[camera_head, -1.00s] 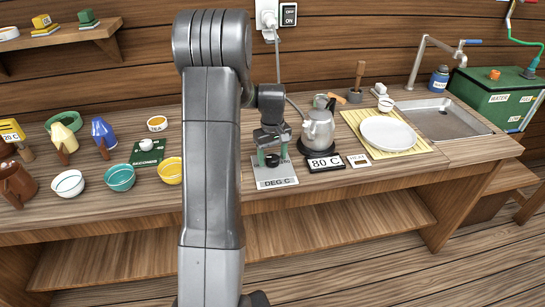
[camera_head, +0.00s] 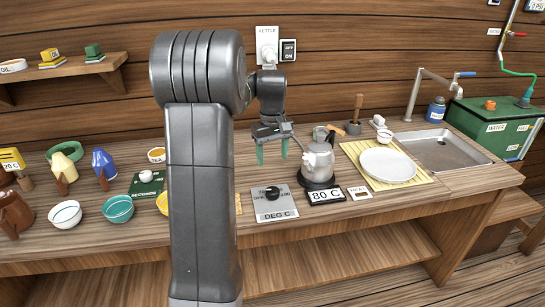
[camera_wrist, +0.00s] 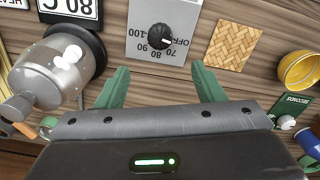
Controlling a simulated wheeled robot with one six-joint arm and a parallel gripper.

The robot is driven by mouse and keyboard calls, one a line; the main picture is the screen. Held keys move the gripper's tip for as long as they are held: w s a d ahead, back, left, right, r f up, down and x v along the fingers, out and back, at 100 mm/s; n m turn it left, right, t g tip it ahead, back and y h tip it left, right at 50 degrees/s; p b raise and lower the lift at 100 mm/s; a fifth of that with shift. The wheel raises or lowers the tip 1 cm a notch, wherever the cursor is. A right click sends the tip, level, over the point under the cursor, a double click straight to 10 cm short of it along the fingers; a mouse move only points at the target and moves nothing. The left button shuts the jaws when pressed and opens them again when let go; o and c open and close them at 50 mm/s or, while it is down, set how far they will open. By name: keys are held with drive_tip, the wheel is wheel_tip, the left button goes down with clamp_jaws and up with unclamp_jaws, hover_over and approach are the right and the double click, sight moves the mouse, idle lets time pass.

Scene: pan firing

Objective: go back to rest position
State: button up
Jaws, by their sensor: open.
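My gripper (camera_head: 272,152) is open and empty, with its two green fingers pointing down above the counter. It hangs above and behind the temperature dial plate (camera_head: 275,208), which is marked DEG C and has a black knob. In the wrist view my gripper (camera_wrist: 160,85) has its fingers spread apart with nothing between them. The dial plate (camera_wrist: 140,45) lies beyond the fingertips there, with its black knob (camera_wrist: 160,37) clear of them. The kettle (camera_head: 318,160) stands on its dark base just right of my gripper, and it also shows at left in the wrist view (camera_wrist: 55,70).
An 80 C display (camera_head: 326,196) sits in front of the kettle. A white plate (camera_head: 388,165) rests on a yellow mat, left of the sink (camera_head: 440,150). Bowls, including a teal one (camera_head: 118,208), and a seconds timer (camera_head: 147,185) stand at left. A woven coaster (camera_wrist: 230,45) lies beside the dial.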

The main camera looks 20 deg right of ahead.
sight(272, 189)
drive_tip(key=shift+f, duration=0.1)
wheel_tip(272, 189, down, 14)
drive_tip(key=shift+r, duration=0.15)
idle(0.4)
